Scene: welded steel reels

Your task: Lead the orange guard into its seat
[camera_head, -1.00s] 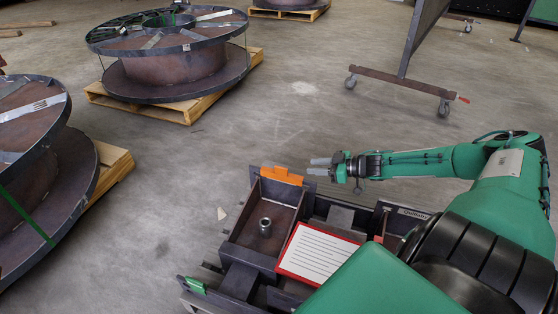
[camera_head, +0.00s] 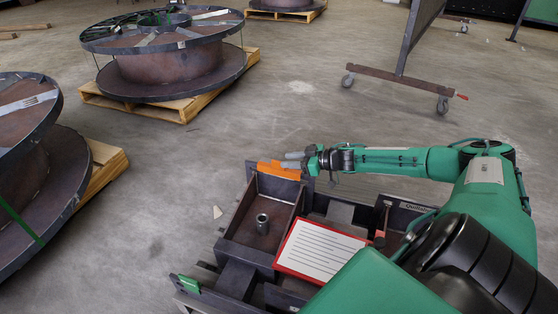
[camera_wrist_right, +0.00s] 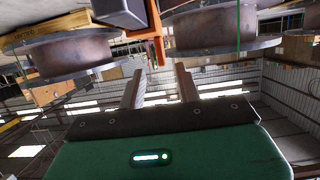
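The orange guard (camera_head: 278,170) stands at the top of the far wall of a dark steel box (camera_head: 238,213) in the head view. My right gripper (camera_head: 287,160) reaches in from the right, its fingertips by the guard's upper right end. In the right wrist view, the two fingers (camera_wrist_right: 160,80) are apart with a gap between them. The guard (camera_wrist_right: 157,35) shows there edge-on as a thin strip, in line with the gap and around the tips. I cannot tell whether the fingers touch it. My left gripper is not in view.
A short metal tube (camera_head: 262,224) stands inside the box. A red-edged white sheet (camera_head: 318,250) lies to its right, and a green piece (camera_head: 188,284) sits at the near left. Large steel reels (camera_head: 172,64) on pallets stand behind.

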